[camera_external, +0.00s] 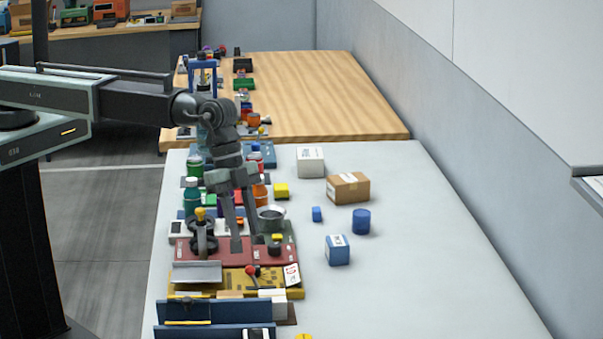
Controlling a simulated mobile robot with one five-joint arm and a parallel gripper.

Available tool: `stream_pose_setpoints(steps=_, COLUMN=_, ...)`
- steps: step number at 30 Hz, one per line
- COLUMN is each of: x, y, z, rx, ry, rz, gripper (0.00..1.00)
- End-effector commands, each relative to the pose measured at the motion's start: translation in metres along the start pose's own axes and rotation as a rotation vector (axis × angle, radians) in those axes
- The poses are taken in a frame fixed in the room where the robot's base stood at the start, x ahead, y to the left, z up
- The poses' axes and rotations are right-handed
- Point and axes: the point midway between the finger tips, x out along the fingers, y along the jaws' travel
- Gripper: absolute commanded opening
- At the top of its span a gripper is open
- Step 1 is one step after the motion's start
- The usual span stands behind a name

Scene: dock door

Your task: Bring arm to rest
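My gripper (246,243) hangs from my arm, which reaches in from the left over the crowded left side of the grey table. Its two dark fingers point down and are apart, with a gap between them and nothing seen held there. The fingertips are low over a dark red panel (222,257), just left of a grey metal cup (271,218). I cannot tell whether the tips touch the panel.
Bottles, including a green one (193,199), and a black valve wheel (202,240) stand close left of my gripper. A yellow board (235,282) lies in front. Boxes, including a brown one (348,187), and a blue cylinder (361,221) stand right. The table's right front (430,290) is clear.

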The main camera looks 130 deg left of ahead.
Motion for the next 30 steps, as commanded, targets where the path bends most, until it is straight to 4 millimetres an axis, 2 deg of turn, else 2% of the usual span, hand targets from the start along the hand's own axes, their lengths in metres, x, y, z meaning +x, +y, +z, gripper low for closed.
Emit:
stream_pose_setpoints(steps=2, x=0.001, y=0.007, z=-0.003, rx=0.009, ry=0.000, rz=0.004, gripper=0.33)
stream_pose_setpoints(steps=4, x=0.004, y=0.026, z=-0.009, rx=0.031, ry=0.000, rz=0.013, gripper=0.33)
stream_pose_setpoints(steps=5, x=0.003, y=0.038, z=-0.008, rx=0.045, ry=0.000, rz=0.018, gripper=0.33)
stream_pose_setpoints(steps=7, x=-0.001, y=0.074, z=0.006, rx=0.082, ry=-0.011, rz=0.026, gripper=0.33)
stream_pose_setpoints(steps=10, x=-0.013, y=0.124, z=0.046, rx=0.101, ry=-0.068, rz=0.036, gripper=0.33)
stream_pose_setpoints(steps=12, x=-0.024, y=0.153, z=0.083, rx=0.078, ry=-0.126, rz=0.037, gripper=0.33)
stream_pose_setpoints(steps=15, x=-0.042, y=0.182, z=0.141, rx=0.003, ry=-0.222, rz=0.021, gripper=0.33)
stream_pose_setpoints(steps=18, x=-0.059, y=0.192, z=0.188, rx=-0.104, ry=-0.311, rz=-0.011, gripper=0.33)
stream_pose_setpoints(steps=21, x=-0.068, y=0.192, z=0.211, rx=-0.207, ry=-0.375, rz=-0.043, gripper=0.33)
stream_pose_setpoints(steps=30, x=-0.068, y=0.191, z=0.211, rx=-0.264, ry=-0.391, rz=-0.053, gripper=0.33)
